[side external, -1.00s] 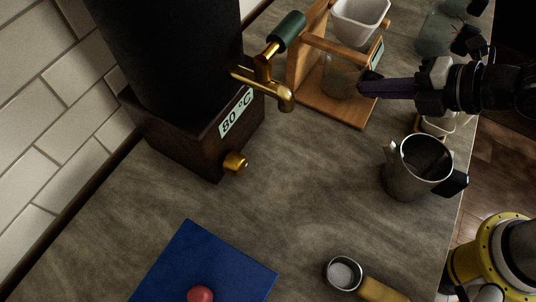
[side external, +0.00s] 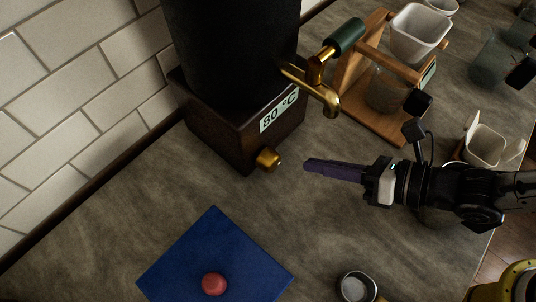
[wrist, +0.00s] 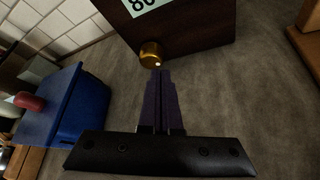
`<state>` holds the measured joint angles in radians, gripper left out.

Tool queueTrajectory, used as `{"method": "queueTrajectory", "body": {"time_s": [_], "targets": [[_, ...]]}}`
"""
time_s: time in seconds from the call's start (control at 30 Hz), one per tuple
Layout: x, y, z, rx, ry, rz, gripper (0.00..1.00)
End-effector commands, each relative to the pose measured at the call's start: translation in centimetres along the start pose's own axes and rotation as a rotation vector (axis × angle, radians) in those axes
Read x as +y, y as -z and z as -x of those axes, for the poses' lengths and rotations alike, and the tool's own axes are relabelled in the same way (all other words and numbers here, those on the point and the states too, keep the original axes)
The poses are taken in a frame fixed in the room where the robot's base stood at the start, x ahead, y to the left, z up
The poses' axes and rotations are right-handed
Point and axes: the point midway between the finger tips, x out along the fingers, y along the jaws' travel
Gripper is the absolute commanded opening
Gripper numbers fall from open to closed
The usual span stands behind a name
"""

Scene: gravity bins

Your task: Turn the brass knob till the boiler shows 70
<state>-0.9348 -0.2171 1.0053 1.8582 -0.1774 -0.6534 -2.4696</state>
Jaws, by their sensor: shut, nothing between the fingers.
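The boiler (side external: 228,50) is a tall black cylinder on a dark brown base (side external: 215,128) at the back, with a brass tap (side external: 318,85). Its label (side external: 278,109) reads 80 °C. The brass knob (side external: 268,159) sticks out low on the front of the base. In the wrist view the knob (wrist: 151,54) is just beyond the fingertips, slightly left. My gripper (side external: 308,165) is shut and empty, its purple fingers together and pointing at the knob. A small gap separates the fingertips from the knob in the side view. My gripper also fills the lower middle of the wrist view (wrist: 161,78).
A blue box (side external: 200,262) with a red knob on top (side external: 214,284) stands at the front left. A wooden stand (side external: 375,108) with a white dripper (side external: 418,33) is right of the tap. A metal cup (side external: 354,287) sits at the front.

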Motion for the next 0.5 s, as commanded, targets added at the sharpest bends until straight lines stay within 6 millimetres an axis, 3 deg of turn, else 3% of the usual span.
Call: {"method": "queueTrajectory", "body": {"time_s": [0.2, 0.5], "targets": [[0.0, -1.4, -2.5, 0.000, 0.001, -0.002, 0.00], [-0.1, -2.4, -4.3, 0.000, 0.001, -0.002, 0.00]]}}
